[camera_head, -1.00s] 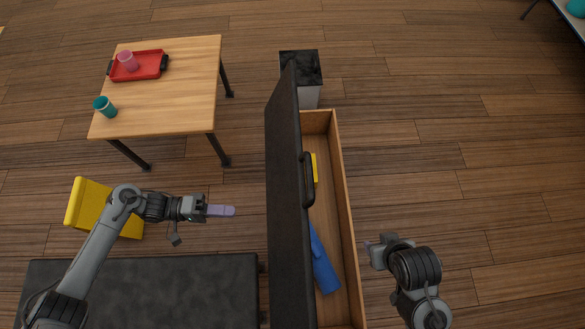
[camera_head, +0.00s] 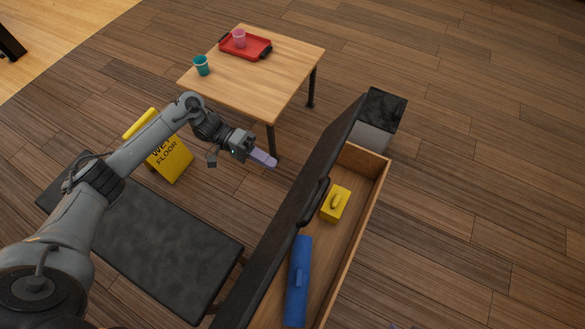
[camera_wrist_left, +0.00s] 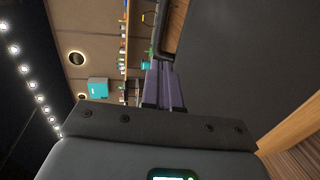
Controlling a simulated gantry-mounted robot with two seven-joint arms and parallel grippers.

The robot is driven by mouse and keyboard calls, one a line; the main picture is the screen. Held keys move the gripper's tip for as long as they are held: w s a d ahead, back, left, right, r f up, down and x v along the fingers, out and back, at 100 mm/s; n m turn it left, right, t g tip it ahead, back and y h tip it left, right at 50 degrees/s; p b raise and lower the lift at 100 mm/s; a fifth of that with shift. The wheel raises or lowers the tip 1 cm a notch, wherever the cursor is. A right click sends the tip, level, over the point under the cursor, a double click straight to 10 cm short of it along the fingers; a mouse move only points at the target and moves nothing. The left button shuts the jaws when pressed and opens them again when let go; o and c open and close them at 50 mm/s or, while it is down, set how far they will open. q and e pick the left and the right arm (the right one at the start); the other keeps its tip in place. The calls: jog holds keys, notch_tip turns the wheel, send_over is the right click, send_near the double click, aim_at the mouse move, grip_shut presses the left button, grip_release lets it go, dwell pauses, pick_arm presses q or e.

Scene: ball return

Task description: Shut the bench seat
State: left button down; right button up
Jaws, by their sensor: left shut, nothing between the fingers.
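The bench seat (camera_head: 287,222) is a long dark lid standing raised on its edge above an open wooden bin (camera_head: 372,215). Its dark handle (camera_head: 313,200) is on the face toward the bin. My left gripper (camera_head: 264,158) is shut and empty, on the other side of the lid, with a gap between fingertips and lid in the head view. Its purple fingers (camera_wrist_left: 165,85) show in the left wrist view beside a large dark panel (camera_wrist_left: 240,60), likely the lid. Only a purple sliver at the bottom edge of the head view may be my right gripper (camera_head: 400,327).
In the bin lie a yellow block (camera_head: 336,205) and a long blue object (camera_head: 298,280). A dark bench section (camera_head: 160,240), a yellow floor sign (camera_head: 170,160) and a wooden table (camera_head: 285,75) stand left of the lid. A dark-topped box (camera_head: 382,108) is at its far end.

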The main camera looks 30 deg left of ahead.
pick_arm(q)
jog(key=b, duration=0.2)
send_over(306, 196)
notch_tip(306, 196, down, 2)
jog(key=shift+w+a+f, duration=0.1)
jog(key=shift+f, duration=0.15)
